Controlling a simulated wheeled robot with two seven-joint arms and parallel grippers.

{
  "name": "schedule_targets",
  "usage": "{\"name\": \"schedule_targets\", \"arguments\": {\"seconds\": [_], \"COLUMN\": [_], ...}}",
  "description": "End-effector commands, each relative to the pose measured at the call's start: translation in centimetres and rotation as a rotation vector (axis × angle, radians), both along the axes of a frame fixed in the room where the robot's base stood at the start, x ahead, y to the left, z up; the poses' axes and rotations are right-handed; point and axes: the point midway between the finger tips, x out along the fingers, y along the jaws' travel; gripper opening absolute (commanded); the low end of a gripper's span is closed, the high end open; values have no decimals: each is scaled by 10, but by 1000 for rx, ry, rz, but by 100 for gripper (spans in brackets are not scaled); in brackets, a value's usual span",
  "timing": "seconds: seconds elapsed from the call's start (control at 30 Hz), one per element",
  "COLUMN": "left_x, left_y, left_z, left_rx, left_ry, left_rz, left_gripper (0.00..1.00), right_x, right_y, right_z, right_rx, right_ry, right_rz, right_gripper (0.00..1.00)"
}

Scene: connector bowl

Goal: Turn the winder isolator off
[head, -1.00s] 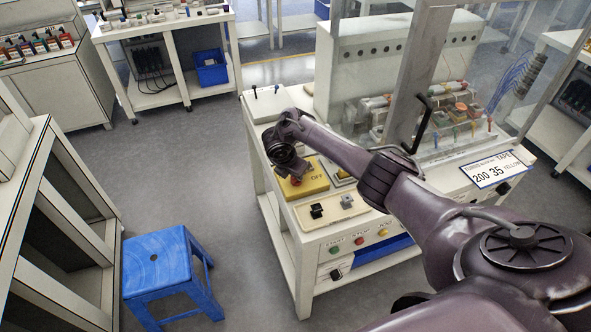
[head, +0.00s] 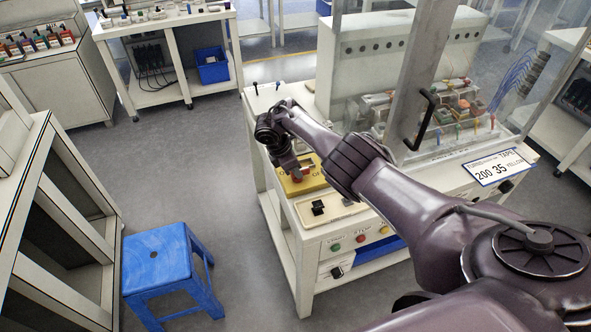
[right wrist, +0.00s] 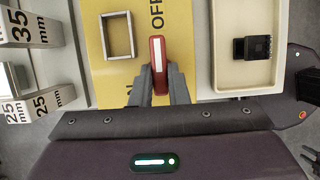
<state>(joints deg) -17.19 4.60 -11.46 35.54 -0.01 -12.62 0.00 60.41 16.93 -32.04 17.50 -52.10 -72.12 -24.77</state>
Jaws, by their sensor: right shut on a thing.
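The winder isolator is a yellow plate (head: 313,182) on the left part of the machine's worktop. It also shows in the right wrist view (right wrist: 97,70), with the printed word OFF near its top edge. Its red handle (right wrist: 158,55) has a pale stripe and stands upright in that view, lined up with the word OFF. My right gripper (right wrist: 157,85) has a finger on each side of the handle and is shut on it. In the head view the right gripper (head: 294,170) hides part of the plate and handle. My left gripper is not in view.
A metal frame (right wrist: 117,36) sits on the plate beside the handle. A black switch (head: 318,208) is on a cream panel nearby. A clear guard with a black handle (head: 425,120) stands behind my right arm. A blue stool (head: 158,260) is on the floor at left.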

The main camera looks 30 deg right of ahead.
Motion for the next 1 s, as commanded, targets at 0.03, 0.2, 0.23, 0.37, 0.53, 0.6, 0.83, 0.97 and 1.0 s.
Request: {"name": "schedule_targets", "arguments": {"seconds": [0.03, 0.2, 0.23, 0.37, 0.53, 0.6, 0.83, 0.97, 1.0], "left_x": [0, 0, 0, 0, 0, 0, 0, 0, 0], "left_y": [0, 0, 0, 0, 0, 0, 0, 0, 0], "left_z": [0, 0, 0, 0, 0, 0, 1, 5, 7], "left_rx": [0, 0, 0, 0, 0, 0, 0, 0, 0], "left_ry": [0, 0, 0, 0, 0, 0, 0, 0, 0], "left_rz": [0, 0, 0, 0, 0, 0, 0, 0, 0], "left_gripper": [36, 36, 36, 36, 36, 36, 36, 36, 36], "right_x": [0, 0, 0, 0, 0, 0, 0, 2, 3], "right_y": [-1, -1, -1, -1, -1, -1, 0, 5, 7], "right_z": [1, 1, 1, 1, 1, 1, 2, 14, 21], "right_rx": [-2, -2, -2, -2, -2, -1, 0, 2, 2], "right_ry": [-2, -2, -2, -3, -2, -3, -2, -3, -3], "right_rz": [-6, -8, -8, -7, -6, -6, -5, -4, -4], "right_gripper": [0, 0, 0, 0, 35, 36, 36, 36, 36]}}
